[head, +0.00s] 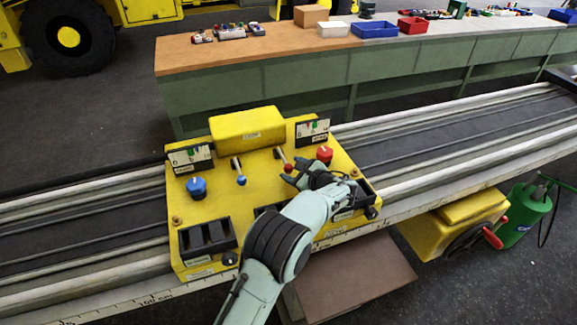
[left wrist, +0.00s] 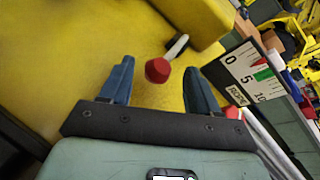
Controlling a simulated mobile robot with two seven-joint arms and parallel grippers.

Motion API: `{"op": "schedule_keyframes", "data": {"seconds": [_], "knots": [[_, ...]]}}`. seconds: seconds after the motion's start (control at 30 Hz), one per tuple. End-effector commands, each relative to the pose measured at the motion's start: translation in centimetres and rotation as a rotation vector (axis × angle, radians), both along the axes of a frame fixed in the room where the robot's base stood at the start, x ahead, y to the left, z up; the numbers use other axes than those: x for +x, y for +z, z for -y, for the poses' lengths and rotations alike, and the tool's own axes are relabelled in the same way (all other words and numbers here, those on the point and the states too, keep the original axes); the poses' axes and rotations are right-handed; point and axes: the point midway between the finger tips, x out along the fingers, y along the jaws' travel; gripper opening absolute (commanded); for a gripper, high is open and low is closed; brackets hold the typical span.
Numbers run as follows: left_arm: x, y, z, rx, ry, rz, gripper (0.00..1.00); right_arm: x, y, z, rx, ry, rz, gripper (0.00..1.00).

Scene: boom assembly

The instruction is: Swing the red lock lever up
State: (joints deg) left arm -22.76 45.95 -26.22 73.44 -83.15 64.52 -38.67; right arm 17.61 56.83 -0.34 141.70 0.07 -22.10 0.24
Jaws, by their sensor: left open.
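The red lock lever (head: 287,167) stands on the sloping yellow control box (head: 260,187), its red knob toward the box's near side. In the left wrist view, the lever's red knob (left wrist: 157,70) shows between the tips of my two fingers, with its pale and dark shaft running to the upper right. My left gripper (head: 290,174) is open at the lever; I cannot tell whether a finger touches it. It also shows in the left wrist view (left wrist: 159,72). My right gripper is not in view.
A blue-tipped lever (head: 240,175), a blue knob (head: 197,187) and a red knob (head: 324,154) are on the same box. Gauge plates (head: 190,156) stand at its top corners. My left forearm covers part of the lower panel. A long bench (head: 300,83) stands behind.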

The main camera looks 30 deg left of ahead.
Motion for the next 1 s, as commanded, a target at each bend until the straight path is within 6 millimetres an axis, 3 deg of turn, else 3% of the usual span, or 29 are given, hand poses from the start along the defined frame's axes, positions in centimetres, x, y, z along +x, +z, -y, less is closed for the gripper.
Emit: {"op": "schedule_keyframes", "data": {"seconds": [0.23, 0.57, 0.7, 0.77, 1.0], "knots": [[0.9, -0.9, -2.3, 0.001, 0.001, 0.0, 0.61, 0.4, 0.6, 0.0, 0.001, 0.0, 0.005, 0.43], [1.0, -1.0, -2.5, 0.0, -0.001, 0.0, 0.61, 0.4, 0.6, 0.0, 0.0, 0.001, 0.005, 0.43], [1.0, -1.0, -2.5, 0.0, -0.001, 0.0, 0.16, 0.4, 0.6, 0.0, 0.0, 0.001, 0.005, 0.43], [1.0, -1.0, -2.5, 0.0, -0.001, 0.001, 0.0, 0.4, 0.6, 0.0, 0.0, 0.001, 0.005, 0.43], [0.6, -0.8, -2.5, -0.009, 0.0, -0.004, 0.0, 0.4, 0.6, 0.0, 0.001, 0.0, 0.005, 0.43]]}}
